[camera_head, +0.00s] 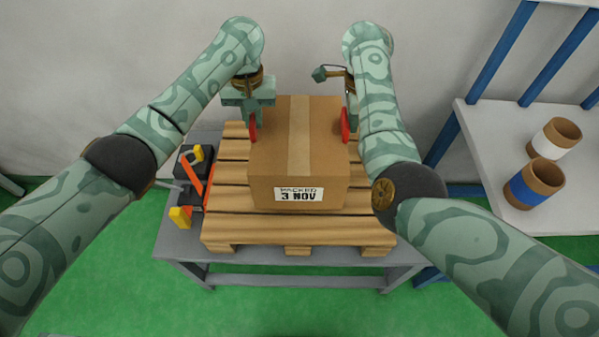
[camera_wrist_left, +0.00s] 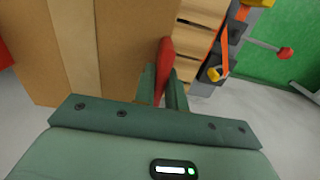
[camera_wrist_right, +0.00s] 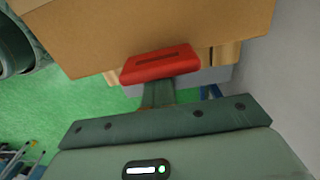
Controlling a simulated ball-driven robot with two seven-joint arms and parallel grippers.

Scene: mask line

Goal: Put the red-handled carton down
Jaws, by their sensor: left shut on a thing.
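A brown carton (camera_head: 320,150) with a tape strip and a "PACKED 3 NOV" label is upright over the wooden pallet (camera_head: 300,229). I cannot tell whether its base touches the slats. My left gripper (camera_head: 251,122) is shut on the left red handle (camera_head: 253,127), which shows edge-on between the fingers in the left wrist view (camera_wrist_left: 165,70). The right red handle (camera_head: 345,125) is on the carton's other side. My right gripper (camera_wrist_right: 158,92) has its fingers close together at this handle, which hides their tips; its grip is unclear.
The pallet lies on a grey table (camera_head: 181,243). Black and orange tools (camera_head: 194,186) lie left of the pallet. A wall stands behind.

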